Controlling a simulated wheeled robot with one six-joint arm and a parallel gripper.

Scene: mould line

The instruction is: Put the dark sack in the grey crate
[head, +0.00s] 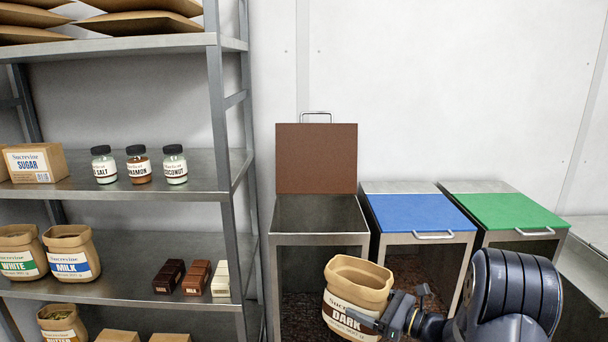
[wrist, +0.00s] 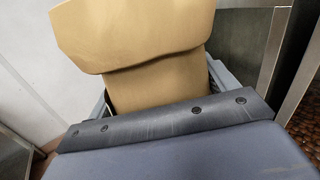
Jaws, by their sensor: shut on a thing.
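The dark sack (head: 352,282) is a tan paper bag with a rolled open top and a brown "DARK" label. It is upright in the lower middle of the head view, in front of the bin with the raised brown lid. My gripper (head: 384,318) is shut on its right side and holds it. In the wrist view the tan sack (wrist: 150,40) fills the space past my gripper (wrist: 158,95), whose fingers are partly hidden. I cannot make out a grey crate in either view.
A metal shelf (head: 190,190) stands at left with white and milk sacks, jars, chocolate bars and boxes. The brown-lidded bin (head: 316,158) is open; the blue-lidded (head: 418,211) and green-lidded (head: 515,210) bins are closed. A metal surface (head: 590,255) shows at far right.

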